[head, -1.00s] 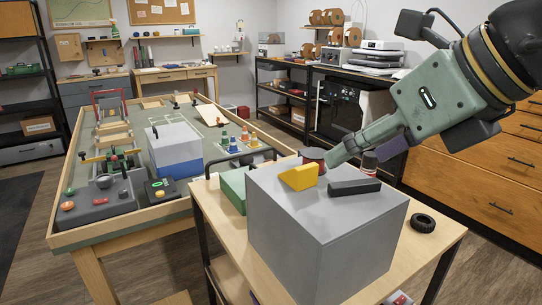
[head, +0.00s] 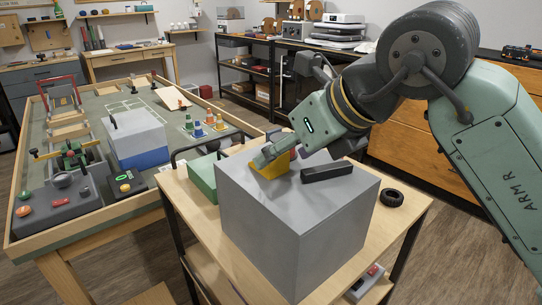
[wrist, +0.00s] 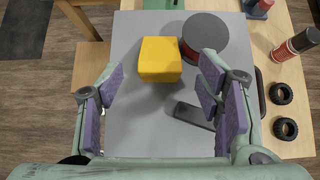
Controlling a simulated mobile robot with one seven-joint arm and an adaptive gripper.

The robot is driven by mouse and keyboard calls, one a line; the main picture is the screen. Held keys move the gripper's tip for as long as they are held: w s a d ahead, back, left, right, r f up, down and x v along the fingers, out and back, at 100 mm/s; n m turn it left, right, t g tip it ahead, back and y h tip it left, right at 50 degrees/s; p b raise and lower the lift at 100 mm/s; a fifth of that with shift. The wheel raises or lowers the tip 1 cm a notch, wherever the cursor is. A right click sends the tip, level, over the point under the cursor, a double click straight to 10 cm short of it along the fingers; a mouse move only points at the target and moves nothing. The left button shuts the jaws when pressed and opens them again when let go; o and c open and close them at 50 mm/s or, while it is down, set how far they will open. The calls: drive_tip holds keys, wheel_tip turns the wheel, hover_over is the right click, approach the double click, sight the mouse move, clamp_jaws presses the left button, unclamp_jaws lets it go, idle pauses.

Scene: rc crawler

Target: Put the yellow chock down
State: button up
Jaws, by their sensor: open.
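The yellow chock (head: 270,168) rests on top of the grey box (head: 270,218), near its far left edge. In the wrist view the chock (wrist: 160,60) sits ahead of and between my fingers, clear of both pads. My gripper (head: 266,153) is open and low over the box top, partly hiding the chock in the head view. In the wrist view my gripper (wrist: 162,82) has its purple pads wide apart with nothing held.
A dark bar (head: 326,172) lies on the box beside the chock. A dark red-rimmed spool (wrist: 206,38) is close to the chock. A small black tyre (head: 391,198) lies on the wooden cart top (head: 412,212). A green case (head: 203,175) stands left of the box.

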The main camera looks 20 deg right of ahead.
drive_tip(key=shift+w+a+f, duration=0.15)
drive_tip(key=shift+w+f, duration=0.3)
drive_tip(key=shift+f, duration=0.05)
drive_tip(key=shift+c, duration=0.4)
drive_tip(key=c, duration=1.3)
drive_tip(key=shift+c, duration=0.2)
drive_tip(key=shift+r, duration=0.2)
